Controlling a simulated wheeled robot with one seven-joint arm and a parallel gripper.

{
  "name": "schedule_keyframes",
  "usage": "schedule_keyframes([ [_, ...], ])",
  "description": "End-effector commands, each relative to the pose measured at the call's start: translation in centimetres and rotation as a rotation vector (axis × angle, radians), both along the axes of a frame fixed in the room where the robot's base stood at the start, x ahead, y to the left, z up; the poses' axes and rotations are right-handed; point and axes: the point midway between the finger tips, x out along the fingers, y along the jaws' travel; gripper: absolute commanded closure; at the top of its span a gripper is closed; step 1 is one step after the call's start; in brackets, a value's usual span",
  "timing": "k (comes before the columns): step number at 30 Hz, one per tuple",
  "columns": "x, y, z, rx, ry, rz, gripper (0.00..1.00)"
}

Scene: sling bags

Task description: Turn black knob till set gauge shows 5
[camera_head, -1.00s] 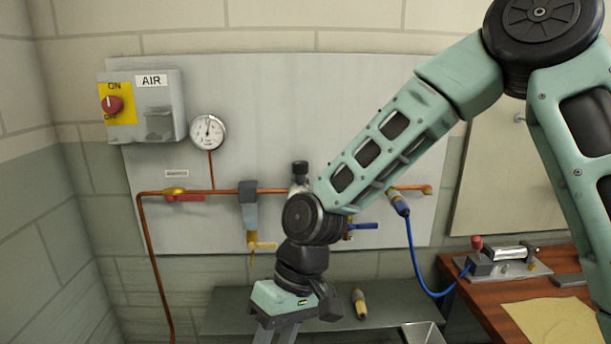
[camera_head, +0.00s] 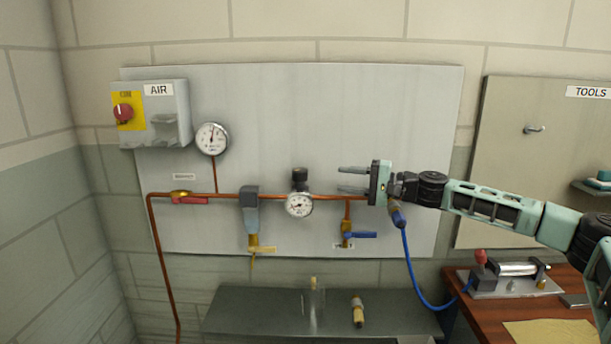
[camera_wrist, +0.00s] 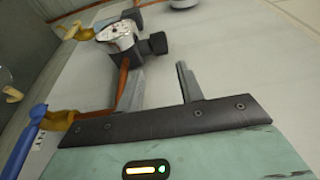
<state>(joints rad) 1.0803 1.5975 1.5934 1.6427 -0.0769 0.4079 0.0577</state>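The black knob (camera_head: 300,175) stands upright on top of the regulator on the copper pipe. The set gauge (camera_head: 299,205), small and white-faced, sits just below it; its reading is too small to tell. My gripper (camera_head: 352,180) is open and empty, to the right of the knob, its fingers pointing left toward it at about the same height and apart from it. In the wrist view the knob (camera_wrist: 154,43) and set gauge (camera_wrist: 118,35) show beyond my fingers, tilted in the picture.
A larger gauge (camera_head: 212,138) is up left, beside the AIR switch box (camera_head: 160,112). A filter (camera_head: 250,212) hangs left of the regulator. A blue-handled valve (camera_head: 358,235) sits below my gripper, and a blue hose (camera_head: 411,258) hangs right. The panel above the knob is clear.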

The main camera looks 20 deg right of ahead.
Motion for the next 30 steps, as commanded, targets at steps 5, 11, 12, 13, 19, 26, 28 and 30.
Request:
schedule_keyframes([
  [5, 1.1, 1.8, 0.4, 0.001, 0.001, 0.004, 0.63],
  [11, 3.3, 5.2, 0.5, 0.002, 0.002, 0.005, 0.63],
  [12, 3.7, 5.8, 0.5, 0.002, 0.002, 0.005, 0.63],
  [13, 4.0, 6.3, 0.5, 0.000, 0.002, 0.005, 0.63],
  [19, 5.8, 8.8, 0.3, 0.000, 0.001, 0.004, 0.63],
  [26, 6.6, 9.9, 0.0, -0.002, 0.001, 0.003, 0.63],
  [28, 6.6, 9.9, 0.0, -0.002, 0.001, 0.002, 0.63],
  [30, 6.6, 9.9, -0.1, -0.002, 0.000, 0.002, 0.63],
])
